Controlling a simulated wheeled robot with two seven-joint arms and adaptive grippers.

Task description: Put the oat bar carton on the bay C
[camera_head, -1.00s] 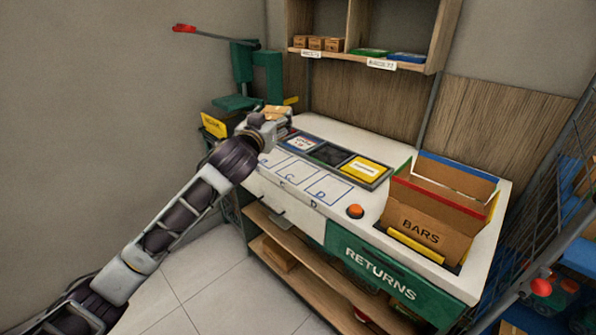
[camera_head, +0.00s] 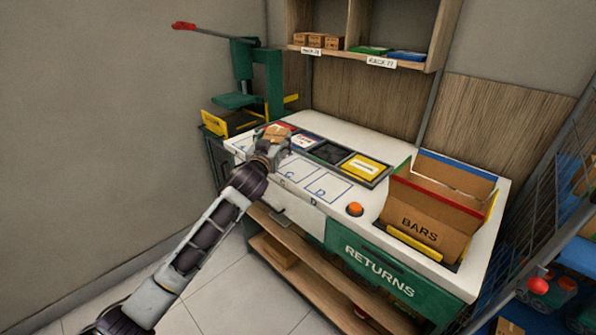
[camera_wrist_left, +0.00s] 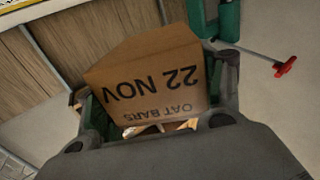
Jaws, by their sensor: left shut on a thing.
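The oat bar carton (camera_head: 277,134) is a small brown box between the fingers of my left gripper (camera_head: 272,147). In the left wrist view the carton (camera_wrist_left: 150,75) shows the print "22 NOV" and "OAT BARS" upside down, with a dark finger on each side. My left gripper is shut on it, over the left part of the white counter. The height above the counter is hard to tell. Bay C (camera_head: 296,173) is a blue outlined rectangle, bare, just right of and nearer than my gripper. Bay D (camera_head: 328,188) is bare beside it. My arm partly hides the bays further left. My right gripper is out of view.
A tray with a dark pad and a yellow card (camera_head: 365,168) lies behind the bays. An orange button (camera_head: 355,209) and an open BARS box (camera_head: 433,228) stand to the right. A green press (camera_head: 245,78) is at back left, a shelf (camera_head: 370,52) above.

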